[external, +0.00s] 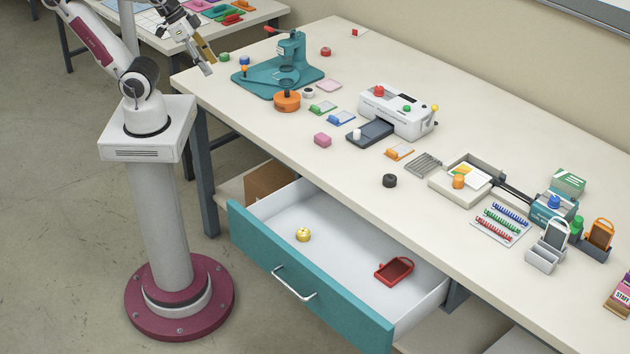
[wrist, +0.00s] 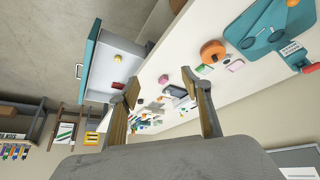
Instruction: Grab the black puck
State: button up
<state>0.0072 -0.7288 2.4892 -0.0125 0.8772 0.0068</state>
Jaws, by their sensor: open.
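The black puck (external: 390,181) sits on the white tabletop near its front edge, above the open drawer and to the left of the grey rack. It stands free, with nothing touching it. My gripper (external: 210,69) is high at the far left end of the table, well away from the puck. In the wrist view my gripper (wrist: 168,112) shows its two tan-lined fingers spread apart with nothing held between them. I cannot make out the puck for certain in the wrist view.
The teal drawer (external: 310,290) stands open, holding a yellow ball-like item (external: 303,234) and a red tray (external: 394,271). Bare tabletop surrounds the puck's left side.

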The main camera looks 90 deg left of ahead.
jog(key=w+d+t+h, duration=0.1)
jog(key=w+d, duration=0.4)
jog(key=w, duration=0.6)
jog(key=w+d+t+h, duration=0.15)
jog(key=w+d, duration=0.35)
jog(key=w, duration=0.5)
jog(key=w+d+t, duration=0.2)
jog(key=w+d, duration=0.4)
jog(key=w, duration=0.5)
jog(key=w+d+f+n+t+y, duration=0.1)
jog(key=w+d+f, duration=0.2)
jog(key=w+f, duration=0.4)
jog(key=w+d+f+t+y, duration=0.1)
jog(key=w+d+f+y, duration=0.1)
jog(key=w+d+f, duration=0.35)
jog(key=n+y, duration=0.1)
jog(key=y, duration=0.1)
send_near(390, 181)
jog(key=shift+a+t, duration=0.35)
jog(key=shift+a, duration=0.7)
jog(key=shift+f, duration=0.65)
jog(key=shift+w, duration=0.1)
jog(key=shift+x, duration=1.25)
